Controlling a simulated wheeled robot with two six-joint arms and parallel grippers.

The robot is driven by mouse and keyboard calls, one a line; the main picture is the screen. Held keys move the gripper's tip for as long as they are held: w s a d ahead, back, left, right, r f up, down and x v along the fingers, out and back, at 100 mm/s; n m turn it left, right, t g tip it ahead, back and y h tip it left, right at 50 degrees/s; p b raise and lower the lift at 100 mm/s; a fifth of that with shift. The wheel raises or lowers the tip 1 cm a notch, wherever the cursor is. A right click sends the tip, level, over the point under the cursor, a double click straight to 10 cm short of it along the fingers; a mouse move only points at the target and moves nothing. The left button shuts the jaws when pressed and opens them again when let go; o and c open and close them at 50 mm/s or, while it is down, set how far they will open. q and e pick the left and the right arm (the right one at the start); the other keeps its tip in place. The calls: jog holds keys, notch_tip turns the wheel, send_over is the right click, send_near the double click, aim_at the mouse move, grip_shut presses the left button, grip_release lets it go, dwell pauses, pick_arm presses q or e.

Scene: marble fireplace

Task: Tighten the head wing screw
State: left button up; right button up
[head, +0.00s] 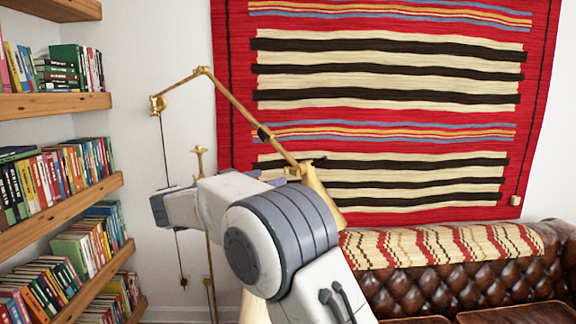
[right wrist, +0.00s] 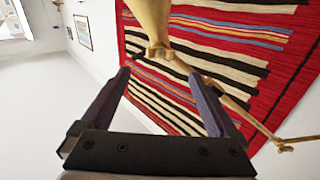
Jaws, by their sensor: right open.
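A brass floor lamp stands in front of the wall rug; its jointed arm (head: 240,106) slopes down right to a conical brass lamp head (head: 322,194), partly hidden behind my right arm. The lamp head (right wrist: 150,18) also shows at the top of the right wrist view. The brass joint with the small head wing screw (right wrist: 160,51) sits just below it, ahead of the fingertips and between their lines. The screw's wings are too small to make out clearly. My right gripper (right wrist: 158,76) is open and empty, apart from the joint. My left gripper is out of view.
Wooden shelves of books (head: 60,185) line the left wall. A striped red rug (head: 390,90) hangs behind the lamp. A brown leather sofa (head: 480,280) with a striped throw (head: 440,245) stands at the right. Thin lamp rods hang left of my arm.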

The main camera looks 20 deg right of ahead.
aim_at(290, 171)
jog(key=p+x, duration=0.2)
jog(key=x, duration=0.5)
jog(key=shift+d, duration=0.2)
jog(key=shift+w+d, duration=0.4)
jog(key=shift+d, duration=0.15)
jog(key=c, duration=1.4)
